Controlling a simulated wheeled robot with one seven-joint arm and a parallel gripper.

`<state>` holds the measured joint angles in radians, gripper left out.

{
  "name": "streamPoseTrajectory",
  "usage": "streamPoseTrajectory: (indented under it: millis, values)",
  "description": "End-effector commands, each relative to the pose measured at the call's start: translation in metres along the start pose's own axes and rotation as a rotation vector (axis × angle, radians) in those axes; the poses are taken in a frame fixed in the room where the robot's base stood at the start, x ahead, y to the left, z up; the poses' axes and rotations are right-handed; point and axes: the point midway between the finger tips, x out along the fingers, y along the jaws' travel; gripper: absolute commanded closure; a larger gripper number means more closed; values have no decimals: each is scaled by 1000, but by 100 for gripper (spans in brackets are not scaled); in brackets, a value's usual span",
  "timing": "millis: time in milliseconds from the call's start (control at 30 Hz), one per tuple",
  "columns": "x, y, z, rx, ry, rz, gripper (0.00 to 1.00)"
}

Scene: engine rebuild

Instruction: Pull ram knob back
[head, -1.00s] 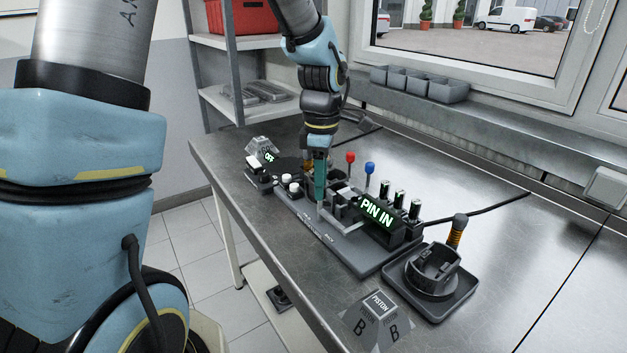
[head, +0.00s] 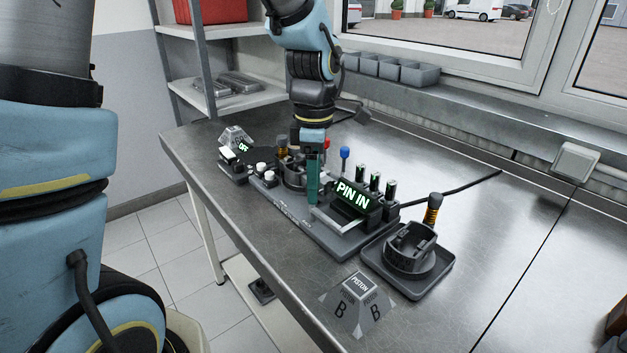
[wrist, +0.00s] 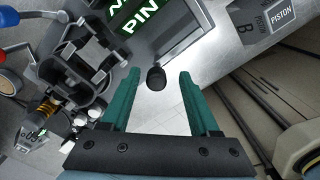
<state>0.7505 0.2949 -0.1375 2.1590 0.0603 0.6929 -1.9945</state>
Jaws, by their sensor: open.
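The black ram knob (wrist: 156,77) shows in the wrist view, in the gap between the fingers of my gripper (wrist: 155,86). The teal fingers stand apart on either side of it, and I see no contact. In the head view my gripper (head: 313,200) points down at the press fixture (head: 345,240), just left of the green "PIN IN" display (head: 353,197). The knob cannot be made out there, where the fingers cover part of the fixture. The display also shows in the wrist view (wrist: 140,20).
A round piston holder (head: 410,247) with an orange-and-black handle stands right of the fixture. A "PISTON" B block (head: 358,300) sits near the front edge. A box reading "OFF" (head: 240,148) is at the left. The right side of the bench is mostly clear.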

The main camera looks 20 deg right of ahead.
Motion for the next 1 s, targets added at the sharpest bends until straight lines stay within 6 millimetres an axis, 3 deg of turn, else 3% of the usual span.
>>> streamPoseTrajectory:
  millis: [267,700,1000]
  values:
    - [-5,1,-1,-1,0,3,38]
    - [-82,1,0,0,-1,6,38]
    - [-108,0,0,0,0,1,38]
